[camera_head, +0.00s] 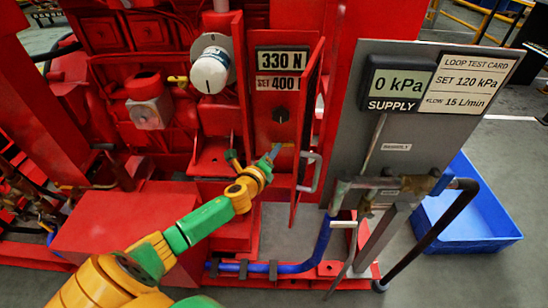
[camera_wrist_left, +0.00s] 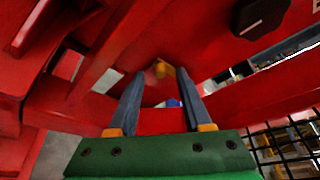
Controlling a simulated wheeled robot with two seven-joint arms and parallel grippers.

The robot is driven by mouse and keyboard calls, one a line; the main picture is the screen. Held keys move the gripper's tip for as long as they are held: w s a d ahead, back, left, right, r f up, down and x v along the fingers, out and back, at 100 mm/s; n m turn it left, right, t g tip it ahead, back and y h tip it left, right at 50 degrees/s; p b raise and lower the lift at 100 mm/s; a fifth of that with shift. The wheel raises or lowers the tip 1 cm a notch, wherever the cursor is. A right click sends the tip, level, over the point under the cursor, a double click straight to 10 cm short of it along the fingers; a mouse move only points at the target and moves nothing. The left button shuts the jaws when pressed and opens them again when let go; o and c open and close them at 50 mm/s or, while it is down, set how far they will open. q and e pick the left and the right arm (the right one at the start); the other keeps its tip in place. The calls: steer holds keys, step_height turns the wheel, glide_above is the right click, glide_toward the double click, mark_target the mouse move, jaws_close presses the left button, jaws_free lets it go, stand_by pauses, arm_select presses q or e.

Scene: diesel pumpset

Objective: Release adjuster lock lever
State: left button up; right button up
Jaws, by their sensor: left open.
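My left gripper (camera_head: 273,153) reaches in from the left to the red panel (camera_head: 263,130), just below its black knob (camera_head: 281,115). In the left wrist view my left gripper (camera_wrist_left: 160,88) is open, with its two blue-grey fingers apart. A small yellow piece (camera_wrist_left: 162,69), perhaps the lock lever, shows beyond and between the fingertips. I see no clear contact with it. The black knob (camera_wrist_left: 262,14) is at the upper right there. The lever cannot be made out surely in the head view. My right gripper is not in view.
A display (camera_head: 282,61) reads 330 N above a SET 400 label. A white round dial (camera_head: 211,70) is to its left. A grey handle (camera_head: 311,171) stands close to the right of my gripper. A grey board (camera_head: 400,140), hoses and a blue tray (camera_head: 480,220) are farther right.

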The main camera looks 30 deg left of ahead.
arm_select(q)
steer(key=shift+w+a+f, duration=0.15)
steer(key=shift+w, duration=0.4)
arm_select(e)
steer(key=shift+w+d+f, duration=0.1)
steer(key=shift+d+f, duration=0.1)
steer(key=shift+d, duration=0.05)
arm_select(q)
jaws_close()
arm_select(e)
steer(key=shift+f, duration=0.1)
